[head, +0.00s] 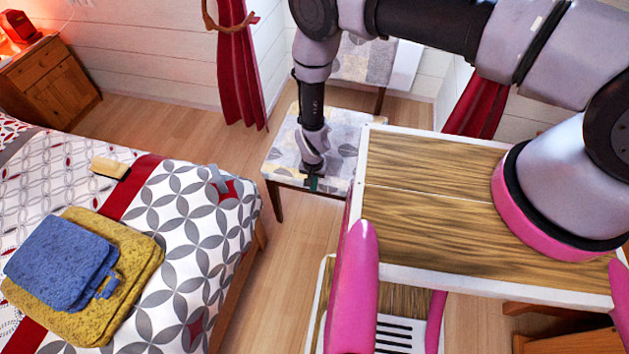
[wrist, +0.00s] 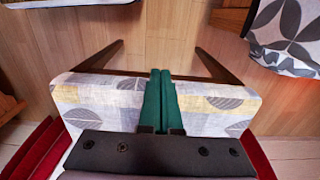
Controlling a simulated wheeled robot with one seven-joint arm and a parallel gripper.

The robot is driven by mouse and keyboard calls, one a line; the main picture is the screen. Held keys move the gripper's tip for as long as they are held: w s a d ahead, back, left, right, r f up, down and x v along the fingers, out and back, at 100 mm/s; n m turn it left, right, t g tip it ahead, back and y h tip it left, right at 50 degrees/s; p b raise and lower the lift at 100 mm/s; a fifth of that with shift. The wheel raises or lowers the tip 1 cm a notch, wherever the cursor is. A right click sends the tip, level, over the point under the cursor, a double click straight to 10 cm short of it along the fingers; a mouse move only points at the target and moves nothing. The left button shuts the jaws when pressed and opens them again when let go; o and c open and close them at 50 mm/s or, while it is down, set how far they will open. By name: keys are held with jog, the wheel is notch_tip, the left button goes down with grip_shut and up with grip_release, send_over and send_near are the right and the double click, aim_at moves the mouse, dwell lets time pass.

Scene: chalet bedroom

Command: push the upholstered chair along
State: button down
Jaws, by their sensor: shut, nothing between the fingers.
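The upholstered chair (head: 338,130) has a pale seat with a grey leaf pattern and dark wooden legs. It stands on the floor between the bed and my body in the head view. My gripper (head: 313,184) points down at the seat's near edge. In the wrist view the seat (wrist: 100,97) spans the picture, and my green fingers (wrist: 160,75) lie together across its edge, with nothing between them. Whether the fingers touch the chair, I cannot tell.
The patterned bed (head: 190,215) is to the left, with folded blue (head: 60,262) and yellow cloths on it. Red curtains (head: 238,60) hang behind. Bare floor (head: 280,265) lies between bed and my body.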

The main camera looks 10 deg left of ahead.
jog(key=w+f, duration=0.4)
jog(key=f, duration=0.2)
jog(key=shift+d+f, duration=0.15)
